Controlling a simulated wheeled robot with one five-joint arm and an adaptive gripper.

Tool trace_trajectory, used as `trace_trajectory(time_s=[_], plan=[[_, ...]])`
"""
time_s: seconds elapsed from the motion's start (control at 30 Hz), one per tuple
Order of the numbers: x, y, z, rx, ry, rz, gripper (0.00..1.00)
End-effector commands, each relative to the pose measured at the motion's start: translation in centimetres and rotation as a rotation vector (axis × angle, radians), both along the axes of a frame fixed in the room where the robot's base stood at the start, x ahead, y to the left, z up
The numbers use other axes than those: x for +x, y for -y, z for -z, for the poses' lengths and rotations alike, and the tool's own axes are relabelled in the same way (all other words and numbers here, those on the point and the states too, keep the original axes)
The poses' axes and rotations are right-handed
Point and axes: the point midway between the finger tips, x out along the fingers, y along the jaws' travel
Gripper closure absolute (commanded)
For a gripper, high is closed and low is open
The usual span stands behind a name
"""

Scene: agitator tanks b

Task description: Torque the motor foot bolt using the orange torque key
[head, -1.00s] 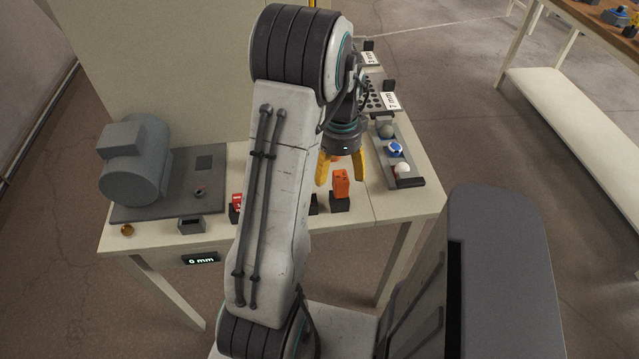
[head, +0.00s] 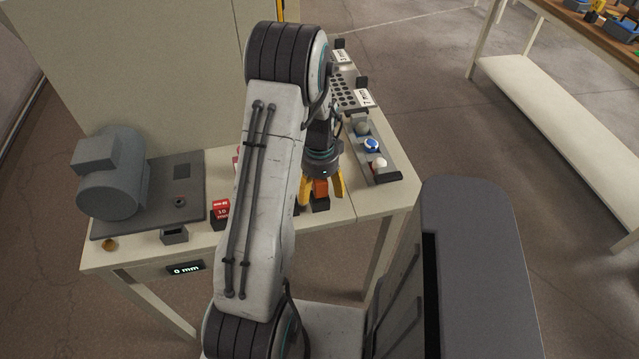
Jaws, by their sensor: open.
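The orange torque key (head: 321,187) stands upright in a dark holder (head: 320,204) near the table's front edge. My gripper (head: 320,194) is open and points down, its yellow fingers on either side of the key. I cannot tell whether they touch it. The grey motor (head: 112,180) sits on a dark plate (head: 190,188) at the table's left. A small dark bolt-like part (head: 180,201) with a reddish mark stands on that plate, right of the motor.
A red block marked 10 (head: 221,210), an empty dark holder (head: 174,235) and a brass piece (head: 109,245) lie along the front edge. A display reading 0 mm (head: 186,268) hangs below. A tray with coloured knobs (head: 385,166) is at right. My arm hides the table's middle.

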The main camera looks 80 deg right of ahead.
Motion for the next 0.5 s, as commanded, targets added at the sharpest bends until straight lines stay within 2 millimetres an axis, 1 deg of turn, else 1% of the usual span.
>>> trace_trajectory(time_s=[0.1,0.5], plan=[[0.01,-0.01,-0.01,0.000,0.000,0.000,0.25],[0.01,-0.01,-0.03,0.000,0.000,0.000,0.61]])
